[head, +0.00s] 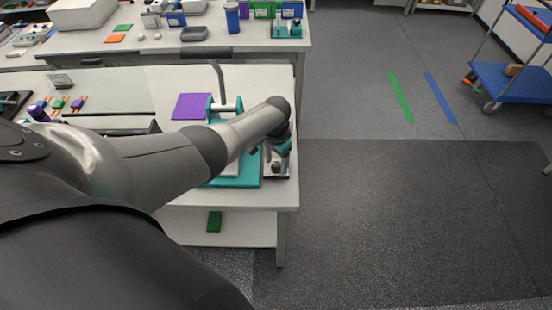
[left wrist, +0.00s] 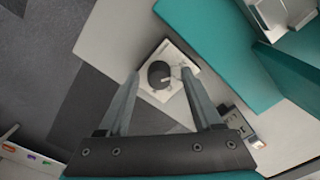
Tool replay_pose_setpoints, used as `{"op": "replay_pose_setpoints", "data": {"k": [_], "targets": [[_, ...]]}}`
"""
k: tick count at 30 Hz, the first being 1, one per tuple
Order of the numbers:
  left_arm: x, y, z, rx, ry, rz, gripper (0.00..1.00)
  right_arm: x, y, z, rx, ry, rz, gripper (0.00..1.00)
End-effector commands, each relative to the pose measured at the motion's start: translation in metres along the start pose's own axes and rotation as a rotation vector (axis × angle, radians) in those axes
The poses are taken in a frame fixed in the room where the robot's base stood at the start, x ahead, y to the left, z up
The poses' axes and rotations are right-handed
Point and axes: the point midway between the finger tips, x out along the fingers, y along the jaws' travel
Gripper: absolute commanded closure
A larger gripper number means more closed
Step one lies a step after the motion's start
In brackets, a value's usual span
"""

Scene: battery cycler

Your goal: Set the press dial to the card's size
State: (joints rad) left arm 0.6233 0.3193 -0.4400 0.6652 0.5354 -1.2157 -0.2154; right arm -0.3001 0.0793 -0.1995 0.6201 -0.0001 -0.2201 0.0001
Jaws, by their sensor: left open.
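The press dial (left wrist: 160,75) is a round dark knob with a pale pointer mark, on a light square plate (left wrist: 178,62). My left gripper (left wrist: 160,78) is open, its two fingers on either side of the dial in the left wrist view; contact cannot be told. In the head view my left gripper (head: 277,152) is over the bench's right end, and its arm hides part of the press. The teal press base (head: 247,172) lies just left of it, and also shows in the left wrist view (left wrist: 215,45). My right gripper is not in view.
A purple sheet (head: 192,106) lies on the bench behind my arm. Small coloured parts (head: 66,103) lie at the left. A second bench (head: 130,42) with boxes and a blue cup (head: 232,17) stands behind. Open floor (head: 400,220) and a blue cart (head: 510,82) are at the right.

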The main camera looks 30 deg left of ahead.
Motion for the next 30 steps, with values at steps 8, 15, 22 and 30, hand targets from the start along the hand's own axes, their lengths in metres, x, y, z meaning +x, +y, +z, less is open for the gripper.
{"op": "replay_pose_setpoints", "data": {"k": [8, 15, 22, 30], "targets": [[-0.004, 0.001, 0.000, 0.002, 0.000, 0.001, 0.34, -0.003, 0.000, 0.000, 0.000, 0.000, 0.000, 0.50], [-0.037, 0.000, 0.000, 0.003, 0.002, 0.000, 0.34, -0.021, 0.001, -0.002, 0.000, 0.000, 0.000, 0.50], [-0.076, 0.000, 0.000, 0.002, 0.003, -0.001, 0.34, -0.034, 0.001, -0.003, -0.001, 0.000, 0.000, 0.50], [-0.118, 0.000, -0.001, 0.002, 0.003, 0.000, 0.34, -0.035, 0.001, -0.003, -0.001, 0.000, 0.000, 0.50]]}}
